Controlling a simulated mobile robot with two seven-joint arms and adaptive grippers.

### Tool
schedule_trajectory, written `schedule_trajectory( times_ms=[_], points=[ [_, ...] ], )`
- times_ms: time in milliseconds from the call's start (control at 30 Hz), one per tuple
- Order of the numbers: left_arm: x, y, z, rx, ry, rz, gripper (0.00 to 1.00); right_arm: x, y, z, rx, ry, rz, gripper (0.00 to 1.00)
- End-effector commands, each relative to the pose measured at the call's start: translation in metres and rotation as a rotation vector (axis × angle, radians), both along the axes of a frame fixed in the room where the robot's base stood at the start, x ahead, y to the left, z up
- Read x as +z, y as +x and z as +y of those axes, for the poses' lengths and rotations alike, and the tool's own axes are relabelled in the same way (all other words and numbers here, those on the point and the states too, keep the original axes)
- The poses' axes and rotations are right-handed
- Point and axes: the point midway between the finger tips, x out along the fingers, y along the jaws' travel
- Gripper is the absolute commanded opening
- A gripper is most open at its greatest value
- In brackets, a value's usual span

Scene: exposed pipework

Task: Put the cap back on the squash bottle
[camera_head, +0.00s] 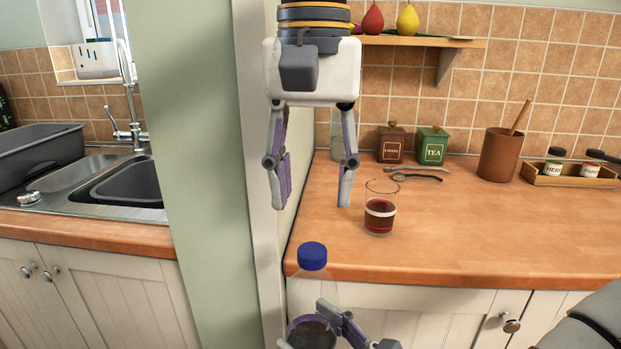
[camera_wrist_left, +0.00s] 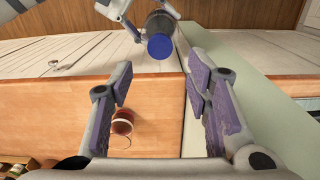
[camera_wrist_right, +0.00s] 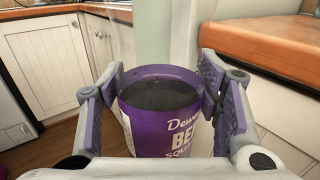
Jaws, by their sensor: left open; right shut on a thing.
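The squash bottle (camera_head: 310,335) has clear upper walls, a purple label and dark contents low inside. My right gripper (camera_head: 314,326) is shut around its body and holds it upright in front of the counter's front edge. The label also shows in the right wrist view (camera_wrist_right: 165,130). The blue cap (camera_head: 312,255) sits on top of the bottle's neck; I cannot tell how tightly. It also shows in the left wrist view (camera_wrist_left: 160,46). My left gripper (camera_head: 312,198) is open and empty, pointing down above the cap and apart from it.
A glass of red drink (camera_head: 380,217) stands on the wooden counter (camera_head: 470,240) right of my left gripper. Spoons, canisters, a brown pot (camera_head: 500,155) and a spice tray (camera_head: 570,178) lie further back. A green wall end (camera_head: 200,150) stands to the left, beside the sink.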

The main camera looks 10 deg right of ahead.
Motion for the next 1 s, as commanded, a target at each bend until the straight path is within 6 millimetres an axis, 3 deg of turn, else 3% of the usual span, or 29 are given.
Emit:
schedule_trajectory(
  times_ms=[367, 800, 1000],
  points=[
    [-0.001, 0.0, 0.0, 0.03, 0.0, 0.0, 0.45, 0.001, 0.0, 0.0, 0.0, 0.001, -0.003, 0.0],
    [-0.067, 0.0, 0.001, 0.029, 0.0, 0.001, 0.45, 0.001, 0.0, 0.0, 0.0, 0.001, -0.003, 0.0],
    [-0.079, 0.0, 0.001, 0.029, 0.0, -0.002, 0.45, 0.001, 0.0, 0.0, 0.0, 0.001, -0.003, 0.0]
  ],
)
